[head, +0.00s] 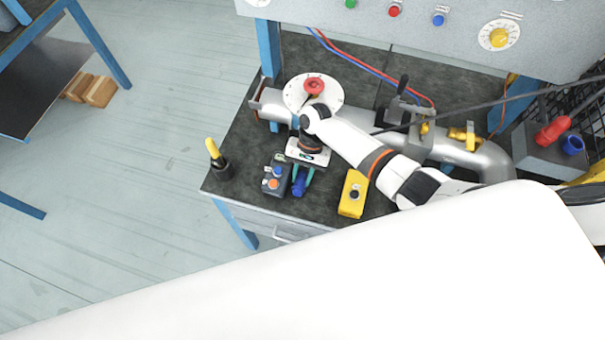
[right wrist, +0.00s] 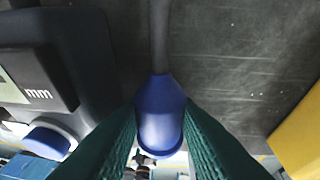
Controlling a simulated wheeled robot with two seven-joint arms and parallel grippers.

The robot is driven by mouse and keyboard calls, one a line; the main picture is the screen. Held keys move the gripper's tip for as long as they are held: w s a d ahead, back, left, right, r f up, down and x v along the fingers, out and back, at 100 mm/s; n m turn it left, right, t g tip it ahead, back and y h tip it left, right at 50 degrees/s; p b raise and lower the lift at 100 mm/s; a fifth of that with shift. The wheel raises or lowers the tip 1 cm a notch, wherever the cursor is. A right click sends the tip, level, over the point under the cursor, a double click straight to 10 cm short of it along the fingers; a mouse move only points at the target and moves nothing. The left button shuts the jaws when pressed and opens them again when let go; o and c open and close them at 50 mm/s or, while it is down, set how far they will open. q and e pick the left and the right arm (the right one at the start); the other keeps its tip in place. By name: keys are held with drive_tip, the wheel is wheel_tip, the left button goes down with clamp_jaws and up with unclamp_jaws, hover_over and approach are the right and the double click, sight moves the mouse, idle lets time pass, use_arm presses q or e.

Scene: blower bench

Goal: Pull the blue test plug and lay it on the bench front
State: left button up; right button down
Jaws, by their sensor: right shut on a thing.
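My right gripper (head: 303,178) is over the front part of the dark bench top (head: 235,152), pointing down toward the front edge. Its teal fingers are shut on the blue test plug (head: 298,188). In the right wrist view the plug (right wrist: 160,115) sits between the two finger pads, with a dark grey stem or cable running up from it. I cannot tell whether the plug touches the bench. My left gripper is not in view.
A dark gauge box (head: 277,176) with blue and orange knobs stands close left of the gripper; a yellow box (head: 353,193) stands to the right. A yellow-handled tool in a black cup (head: 220,168) is at the left corner. A red-knobbed white dial (head: 314,92) and grey pipe (head: 450,148) lie behind.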

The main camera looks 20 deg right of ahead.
drive_tip(key=c, duration=1)
unclamp_jaws()
drive_tip(key=shift+c, duration=0.2)
drive_tip(key=b+v, duration=0.1)
drive_tip(key=v, duration=1.1)
